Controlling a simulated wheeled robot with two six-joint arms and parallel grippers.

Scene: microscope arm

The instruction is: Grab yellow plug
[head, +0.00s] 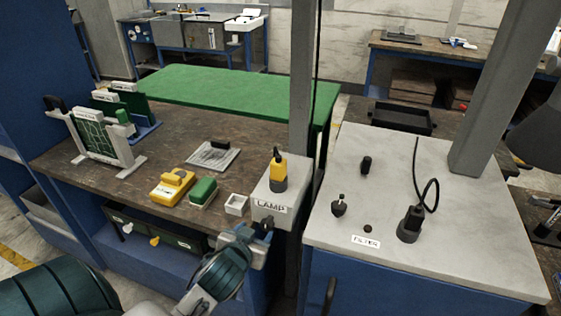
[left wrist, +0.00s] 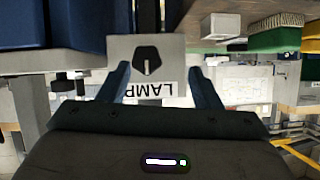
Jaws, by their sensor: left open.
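The yellow plug (head: 279,168) stands upright in a dark round base on top of the grey box labelled LAMP (head: 271,209). My left gripper (head: 258,232) is open in front of that box, below and nearer than the plug. In the left wrist view, which is upside down, the two fingers of my left gripper (left wrist: 158,70) stand apart in front of the LAMP face (left wrist: 176,56). A black part (left wrist: 147,60) on that face shows between them. I cannot make out the yellow plug in that view. My right gripper does not show.
A grey post (head: 302,95) rises behind the LAMP box. To the right is a cabinet top (head: 390,180) with a black plug and cable (head: 411,222) and a FILTER label.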

